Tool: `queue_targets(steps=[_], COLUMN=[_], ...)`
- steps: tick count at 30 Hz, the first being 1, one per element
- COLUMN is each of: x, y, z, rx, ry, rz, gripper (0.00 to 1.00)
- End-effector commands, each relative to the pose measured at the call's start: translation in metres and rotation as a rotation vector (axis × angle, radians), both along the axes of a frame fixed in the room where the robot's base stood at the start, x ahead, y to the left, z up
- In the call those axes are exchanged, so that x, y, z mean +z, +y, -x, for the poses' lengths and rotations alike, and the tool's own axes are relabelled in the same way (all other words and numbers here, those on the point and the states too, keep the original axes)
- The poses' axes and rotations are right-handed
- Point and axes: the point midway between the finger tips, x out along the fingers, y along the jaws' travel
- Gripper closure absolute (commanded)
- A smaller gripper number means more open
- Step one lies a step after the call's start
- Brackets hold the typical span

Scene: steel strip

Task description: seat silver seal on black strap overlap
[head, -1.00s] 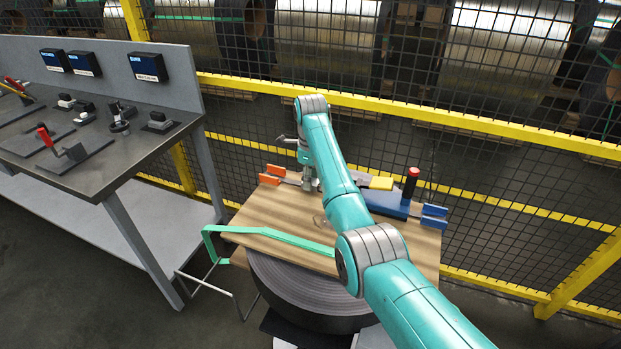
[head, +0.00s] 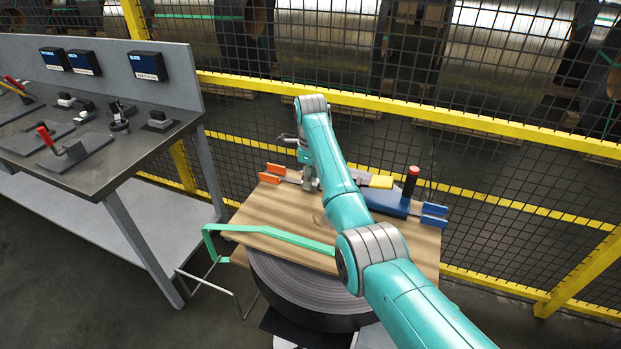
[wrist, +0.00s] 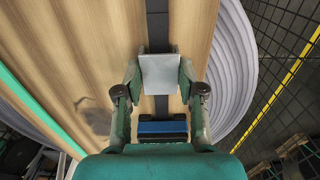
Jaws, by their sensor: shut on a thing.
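In the wrist view my gripper (wrist: 159,82) is shut on the silver seal (wrist: 159,72), a small pale grey square plate. The seal lies over the line of the black strap (wrist: 158,32), which runs up the picture along the wooden board. The strap shows beyond the seal and again just below it. I cannot tell whether the seal touches the strap or hangs just above it. In the head view my gripper is at the far part of the board, mostly hidden behind my arm, and the seal cannot be made out.
The wooden board (head: 255,215) rests on a dark coil (head: 300,290). A green strap (head: 275,235) crosses the near side. A yellow fence (head: 450,117) stands behind; a workbench (head: 90,170) is left.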

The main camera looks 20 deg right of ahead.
Motion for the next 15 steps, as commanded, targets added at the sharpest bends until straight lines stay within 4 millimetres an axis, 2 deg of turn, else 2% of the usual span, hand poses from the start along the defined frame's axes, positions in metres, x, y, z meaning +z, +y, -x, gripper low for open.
queue_targets(steps=[5,6,8,9,15], x=[-0.003,-0.0025,-0.0025,-0.0025,-0.0025], y=[0.0,0.0,0.0001,0.0001,0.0], z=[0.0001,0.0,0.0001,0.0001,0.0], rx=[0.0,0.0,0.0,0.0,0.0], ry=[0.001,0.0,0.0,0.0,0.0], rz=[-0.001,0.0,0.0,0.0,0.0], gripper=[0.95,0.52,0.36,0.32,0.32])
